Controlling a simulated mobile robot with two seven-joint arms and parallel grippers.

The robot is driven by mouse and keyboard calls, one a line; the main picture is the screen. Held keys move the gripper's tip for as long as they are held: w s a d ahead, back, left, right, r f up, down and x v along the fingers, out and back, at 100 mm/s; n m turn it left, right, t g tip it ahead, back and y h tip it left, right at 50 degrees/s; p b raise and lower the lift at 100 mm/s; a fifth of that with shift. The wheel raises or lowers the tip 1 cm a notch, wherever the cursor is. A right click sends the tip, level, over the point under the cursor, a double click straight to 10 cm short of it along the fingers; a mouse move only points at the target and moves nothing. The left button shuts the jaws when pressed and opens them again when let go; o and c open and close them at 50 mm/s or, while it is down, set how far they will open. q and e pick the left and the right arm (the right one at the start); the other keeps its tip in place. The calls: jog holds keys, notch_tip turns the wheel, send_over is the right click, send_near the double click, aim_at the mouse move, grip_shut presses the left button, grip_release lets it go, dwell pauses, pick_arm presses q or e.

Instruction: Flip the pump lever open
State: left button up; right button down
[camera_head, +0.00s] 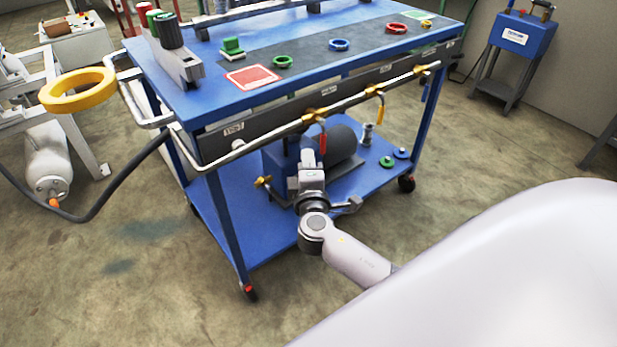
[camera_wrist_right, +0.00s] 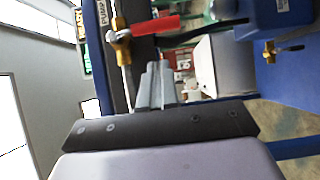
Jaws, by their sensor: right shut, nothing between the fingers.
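The pump valve, a brass body (camera_head: 315,115) with a red lever (camera_head: 322,142), sits on the pipe along the cart's front. The lever hangs down below the pipe. In the right wrist view the brass valve (camera_wrist_right: 121,40) is beside a PUMP label, and the red lever (camera_wrist_right: 155,25) points right. My right gripper (camera_head: 308,150) is just below the pipe, left of the lever; its fingers are hard to make out there. In the right wrist view the shut, empty fingers (camera_wrist_right: 156,68) are near the lever, with a visible gap in the picture. My left gripper is not in view.
The blue cart (camera_head: 175,75) carries several colored rings on top. Two more brass valves (camera_head: 375,90) (camera_head: 424,68) are on the same pipe. A blue pump unit (camera_head: 275,160) stands on the lower shelf behind my gripper. A yellow ring (camera_head: 77,90) is at the left.

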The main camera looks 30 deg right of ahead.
aim_at(323, 138)
jog(key=shift+w+d, duration=0.2)
jog(key=shift+d, duration=0.65)
jog(key=shift+w+d, duration=0.15)
jog(key=shift+d, duration=0.7)
jog(key=shift+f, duration=0.1)
